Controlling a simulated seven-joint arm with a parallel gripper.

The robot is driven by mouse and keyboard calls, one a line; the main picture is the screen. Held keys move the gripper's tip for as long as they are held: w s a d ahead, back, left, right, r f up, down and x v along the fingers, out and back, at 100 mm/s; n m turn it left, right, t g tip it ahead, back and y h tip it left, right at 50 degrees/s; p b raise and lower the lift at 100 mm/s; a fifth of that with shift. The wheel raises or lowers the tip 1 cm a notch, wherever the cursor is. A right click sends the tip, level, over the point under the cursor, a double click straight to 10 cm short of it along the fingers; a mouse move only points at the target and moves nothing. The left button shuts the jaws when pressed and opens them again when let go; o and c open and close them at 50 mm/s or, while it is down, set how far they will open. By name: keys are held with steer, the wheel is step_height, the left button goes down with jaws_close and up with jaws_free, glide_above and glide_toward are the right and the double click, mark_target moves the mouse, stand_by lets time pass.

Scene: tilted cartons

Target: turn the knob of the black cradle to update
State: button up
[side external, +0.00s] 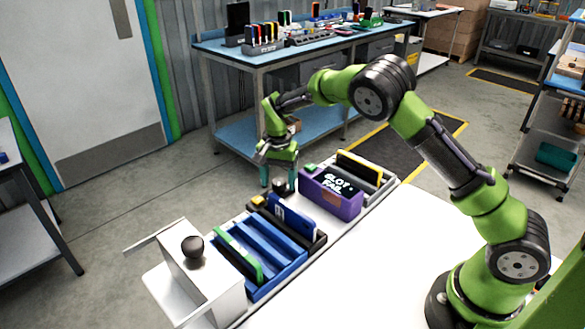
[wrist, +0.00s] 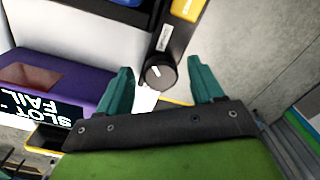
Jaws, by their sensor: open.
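The black cradle (side external: 316,242) stands in the row on the white table in the side view, with a blue cartridge (side external: 292,216) tilted in it and a yellow part (side external: 258,200) at its far end. In the wrist view, the cradle's end (wrist: 178,42) carries a small white label, too small to read. Its round dark knob (wrist: 160,73) bears a white pointer mark. My gripper (side external: 279,180) is open above this end. In the wrist view my gripper (wrist: 163,80) has one teal finger on each side of the knob, with gaps; I cannot tell any contact.
A purple box (side external: 335,203) reading "SLOT - FAIL" stands right of the cradle, close to my gripper. A grey rack (side external: 378,190) is beyond it. A blue tray (side external: 262,262) and a white box with a black ball knob (side external: 192,247) stand to the left.

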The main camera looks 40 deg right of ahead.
mark_target(279, 181)
step_height(279, 181, up, 17)
stand_by(0.4)
steer(key=s+a+r+n+t+y, duration=0.1)
steer(key=s+r+n+t, duration=0.1)
steer(key=s, duration=1.2)
steer(key=s+a+r+n+t+y, duration=0.1)
steer(key=s+n+t, duration=0.4)
steer(key=s, duration=0.9)
steer(key=shift+s+a+r+n, duration=0.2)
steer(key=shift+a+r+n, duration=0.05)
steer(key=shift+r+n, duration=0.3)
steer(key=shift+c, duration=0.3)
